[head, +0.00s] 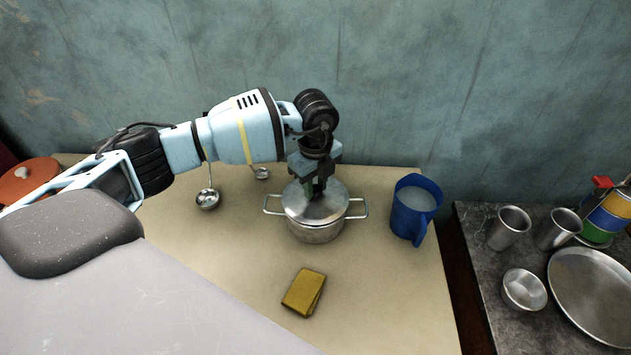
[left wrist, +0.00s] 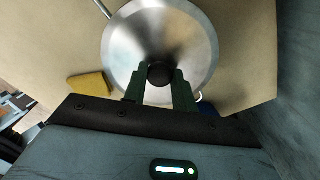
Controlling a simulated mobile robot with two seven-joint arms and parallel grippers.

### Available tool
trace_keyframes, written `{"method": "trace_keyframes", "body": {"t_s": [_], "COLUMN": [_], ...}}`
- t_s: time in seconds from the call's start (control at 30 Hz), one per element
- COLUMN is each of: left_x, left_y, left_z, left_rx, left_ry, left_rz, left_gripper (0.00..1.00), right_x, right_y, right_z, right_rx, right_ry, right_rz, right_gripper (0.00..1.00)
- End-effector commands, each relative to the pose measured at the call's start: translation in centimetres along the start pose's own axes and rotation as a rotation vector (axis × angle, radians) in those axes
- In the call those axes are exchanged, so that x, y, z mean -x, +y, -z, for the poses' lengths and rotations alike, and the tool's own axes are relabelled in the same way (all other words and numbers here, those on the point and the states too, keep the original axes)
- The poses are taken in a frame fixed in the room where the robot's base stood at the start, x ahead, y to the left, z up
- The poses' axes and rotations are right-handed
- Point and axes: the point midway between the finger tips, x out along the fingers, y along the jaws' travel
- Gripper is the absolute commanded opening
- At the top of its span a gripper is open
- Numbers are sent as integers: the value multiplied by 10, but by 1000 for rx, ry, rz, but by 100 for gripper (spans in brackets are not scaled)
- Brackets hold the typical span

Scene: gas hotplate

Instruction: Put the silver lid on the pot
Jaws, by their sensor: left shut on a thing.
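The silver lid (head: 317,208) is at the top of the silver pot (head: 317,234) in the head view, covering its opening. I cannot tell whether it rests on the rim or hangs just above it. The pot stands on the beige table, with a handle on each side. My left gripper (head: 319,187) comes down from above and is shut on the lid's dark knob. In the left wrist view the lid (left wrist: 160,30) fills the middle, with the knob (left wrist: 160,74) between the fingers (left wrist: 160,88). The lid hides the pot's inside. My right gripper is not in view.
A blue jug (head: 414,208) stands close right of the pot. A yellow sponge (head: 303,291) lies in front. Two ladles (head: 207,198) are behind left, and an orange-lidded pot (head: 28,178) is far left. A grey side table (head: 520,315) on the right holds metal cups and plates.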

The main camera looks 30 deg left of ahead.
Motion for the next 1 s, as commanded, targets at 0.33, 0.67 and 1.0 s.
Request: {"method": "trace_keyframes", "body": {"t_s": [0.33,0.67,1.0], "left_x": [-1,-7,-12], "left_y": [0,0,0], "left_z": [0,0,0], "left_rx": [0,1,1], "left_ry": [0,0,0], "left_rz": [0,1,1], "left_gripper": [3,3,3], "right_x": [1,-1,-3], "right_y": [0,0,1], "right_z": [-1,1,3], "right_rx": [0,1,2], "right_ry": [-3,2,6], "right_rz": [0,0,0], "right_gripper": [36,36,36]}}
